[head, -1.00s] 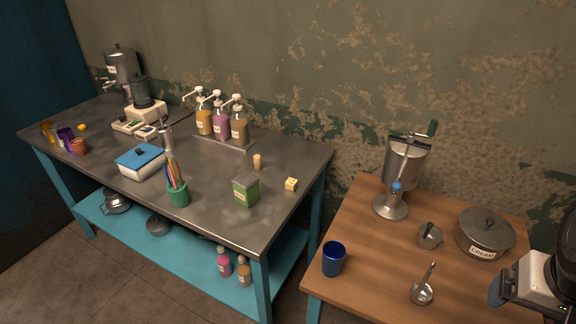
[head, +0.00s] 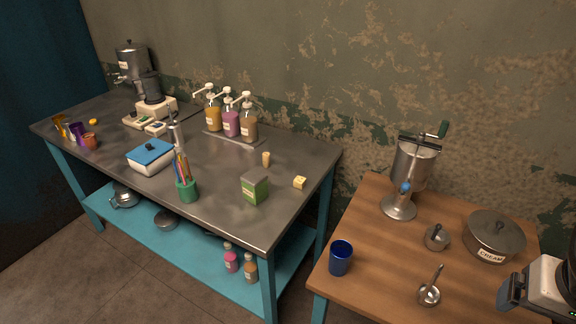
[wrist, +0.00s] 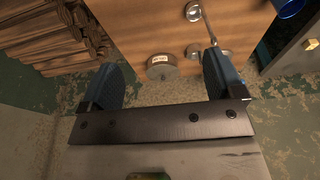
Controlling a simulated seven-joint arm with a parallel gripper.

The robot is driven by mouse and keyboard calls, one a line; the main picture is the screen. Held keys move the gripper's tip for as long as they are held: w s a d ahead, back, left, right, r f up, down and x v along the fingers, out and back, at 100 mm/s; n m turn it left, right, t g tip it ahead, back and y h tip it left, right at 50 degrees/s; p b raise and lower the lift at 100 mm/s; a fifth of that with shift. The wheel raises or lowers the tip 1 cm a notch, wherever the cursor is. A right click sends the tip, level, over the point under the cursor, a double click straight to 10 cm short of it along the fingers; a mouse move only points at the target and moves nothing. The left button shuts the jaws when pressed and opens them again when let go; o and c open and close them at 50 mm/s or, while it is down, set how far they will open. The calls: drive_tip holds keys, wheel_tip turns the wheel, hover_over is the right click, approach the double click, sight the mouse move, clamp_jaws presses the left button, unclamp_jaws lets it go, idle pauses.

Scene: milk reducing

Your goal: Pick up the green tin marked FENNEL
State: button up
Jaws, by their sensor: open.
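The green tin (head: 255,188) stands upright on the metal table near its front right part. It has a grey top and a pale label too small to read. My gripper (wrist: 160,85) shows in the wrist view with its two blue fingers wide apart and nothing between them. In the head view, part of my arm is at the lower right edge, over the wooden table and far to the right of the tin. The tin is not seen in the wrist view.
A green pen cup (head: 187,191) and a small yellow block (head: 300,182) stand near the tin. Pump bottles (head: 231,122) are behind it. The wooden table (head: 385,265) holds a blue cup (head: 340,258), a hand-cranked metal device (head: 408,175) and the CREAM pot (head: 494,238).

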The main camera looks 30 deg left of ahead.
drive_tip(key=shift+o, duration=1.1)
drive_tip(key=m+g+y, duration=0.2)
drive_tip(key=m+y, duration=1)
drive_tip(key=m, duration=0.1)
hover_over(261, 186)
drive_tip(key=s+d, duration=0.3)
drive_tip(key=d, duration=1.4)
wheel_tip(261, 186, down, 11)
drive_tip(key=a+f+m, duration=0.2)
drive_tip(key=a, duration=0.1)
drive_tip(key=w+a+f+m+t+y, duration=0.1)
drive_tip(key=a+f+m, duration=0.1)
drive_tip(key=a+f, duration=0.1)
drive_tip(key=w+a+f+m, duration=0.1)
drive_tip(key=a+f+m, duration=0.1)
drive_tip(key=a, duration=0.3)
drive_tip(key=shift+a+f+m+t, duration=0.3)
drive_tip(key=shift+f+t, duration=0.1)
drive_tip(key=shift+f, duration=0.35)
drive_tip(key=shift+a+f+y, duration=0.3)
